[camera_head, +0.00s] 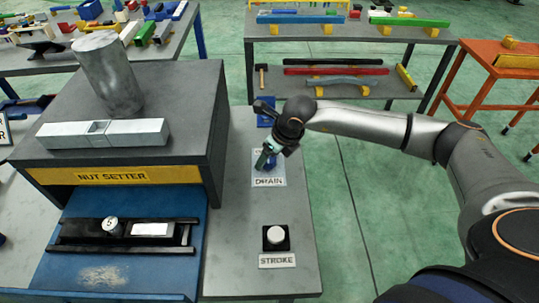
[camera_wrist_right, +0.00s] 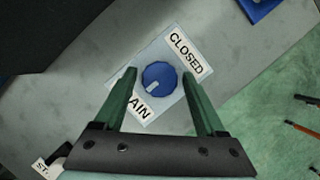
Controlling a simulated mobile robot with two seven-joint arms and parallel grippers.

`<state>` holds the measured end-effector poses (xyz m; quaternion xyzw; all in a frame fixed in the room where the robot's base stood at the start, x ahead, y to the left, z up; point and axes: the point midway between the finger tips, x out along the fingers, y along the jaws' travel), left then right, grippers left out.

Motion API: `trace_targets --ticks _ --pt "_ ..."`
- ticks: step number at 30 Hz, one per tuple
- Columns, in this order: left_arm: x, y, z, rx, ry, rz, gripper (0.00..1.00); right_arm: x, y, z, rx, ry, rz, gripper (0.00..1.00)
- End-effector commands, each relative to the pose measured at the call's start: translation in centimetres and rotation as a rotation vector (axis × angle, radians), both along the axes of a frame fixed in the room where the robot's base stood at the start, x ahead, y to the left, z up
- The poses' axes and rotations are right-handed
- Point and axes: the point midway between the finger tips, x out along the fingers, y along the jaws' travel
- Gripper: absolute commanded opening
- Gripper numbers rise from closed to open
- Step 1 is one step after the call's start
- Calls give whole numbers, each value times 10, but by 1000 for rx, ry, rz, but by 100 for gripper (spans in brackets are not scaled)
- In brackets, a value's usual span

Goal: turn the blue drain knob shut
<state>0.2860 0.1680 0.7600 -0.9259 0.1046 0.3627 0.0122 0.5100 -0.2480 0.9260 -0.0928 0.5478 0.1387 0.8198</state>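The blue drain knob (camera_wrist_right: 160,75) is round and sits on a white plate (camera_wrist_right: 137,92) in the right wrist view. A pale mark on the knob lies on its lower-left side, away from the CLOSED label (camera_wrist_right: 186,53) at upper right. My right gripper (camera_wrist_right: 159,73) is open, with one green finger on each side of the knob and a gap showing on both sides. In the head view my right gripper (camera_head: 265,158) is over the DRAIN plate (camera_head: 268,182) and partly hides the knob. My left gripper is not in view.
A white STROKE button (camera_head: 275,236) stands nearer on the same grey bench (camera_head: 238,215). The NUT SETTER housing (camera_head: 165,165) rises to the left.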

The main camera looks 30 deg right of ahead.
Motion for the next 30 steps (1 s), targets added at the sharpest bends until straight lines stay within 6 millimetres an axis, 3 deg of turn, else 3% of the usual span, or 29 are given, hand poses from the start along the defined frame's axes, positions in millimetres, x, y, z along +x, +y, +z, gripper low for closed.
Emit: trace_targets --ticks 2,18,30 --pt "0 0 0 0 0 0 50 0 0 0 0 0 0 62" --pt "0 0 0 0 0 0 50 0 0 1 0 0 -1 2" --pt "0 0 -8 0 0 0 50 1 -1 -1 0 -1 61 0"
